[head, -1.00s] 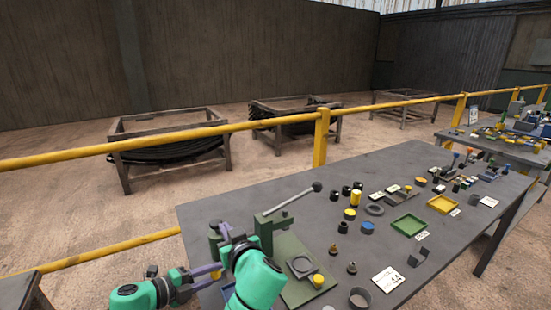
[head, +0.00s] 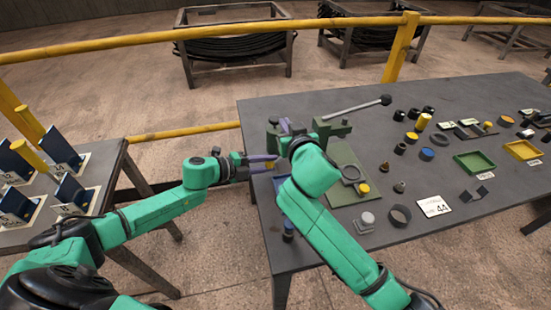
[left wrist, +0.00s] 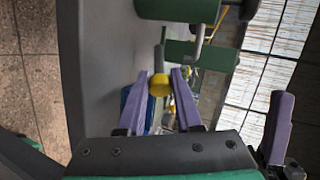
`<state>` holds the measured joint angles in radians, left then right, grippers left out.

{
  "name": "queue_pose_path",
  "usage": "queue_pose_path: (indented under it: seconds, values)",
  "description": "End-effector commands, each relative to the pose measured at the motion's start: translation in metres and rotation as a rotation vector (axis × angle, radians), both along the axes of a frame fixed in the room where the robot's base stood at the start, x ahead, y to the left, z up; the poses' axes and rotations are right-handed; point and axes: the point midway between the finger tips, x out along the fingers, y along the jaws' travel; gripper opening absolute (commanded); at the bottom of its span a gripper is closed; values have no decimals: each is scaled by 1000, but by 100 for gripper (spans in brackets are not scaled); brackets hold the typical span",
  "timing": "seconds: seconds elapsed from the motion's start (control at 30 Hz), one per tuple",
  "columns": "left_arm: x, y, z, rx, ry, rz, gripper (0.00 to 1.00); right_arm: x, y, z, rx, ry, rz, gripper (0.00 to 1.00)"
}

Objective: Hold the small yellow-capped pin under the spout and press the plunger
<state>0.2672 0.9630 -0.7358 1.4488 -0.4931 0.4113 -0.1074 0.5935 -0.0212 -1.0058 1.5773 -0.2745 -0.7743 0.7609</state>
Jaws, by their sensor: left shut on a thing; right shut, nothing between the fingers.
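My left gripper (head: 264,163) is at the left end of the table, beside the green press. In the left wrist view it is shut on the small yellow-capped pin (left wrist: 160,85), whose yellow cap shows between the purple fingers. The pin is hidden or too small to tell in the head view. A bent grey tube (left wrist: 199,42), apparently the spout, sits close beyond the cap, apart from it in the picture. My right gripper (head: 286,127) is shut and empty above the press's left end, partly hidden by its arm; a purple finger also shows in the wrist view (left wrist: 277,127). I cannot make out the plunger.
The press has a green base (head: 347,160) and a long lever (head: 355,106) with a black knob. Black rings, yellow caps, a green tray (head: 474,163) and a yellow tray (head: 523,150) lie to the right. A side table (head: 95,200) with blue holders stands at left.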

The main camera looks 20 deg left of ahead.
Motion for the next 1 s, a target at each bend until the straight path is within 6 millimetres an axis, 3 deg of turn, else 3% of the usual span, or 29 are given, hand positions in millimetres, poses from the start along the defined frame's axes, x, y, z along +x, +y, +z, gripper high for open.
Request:
queue_pose_path:
  seconds: [0.33, 1.0]
  values:
    - [-3, 1, 2, -1, 0, 0, 0, 0, 0, 3, 0, 0, 0, 0]
    - [-47, 16, 22, -2, 1, 0, 0, 0, 0, 35, 0, 0, 0, 0]
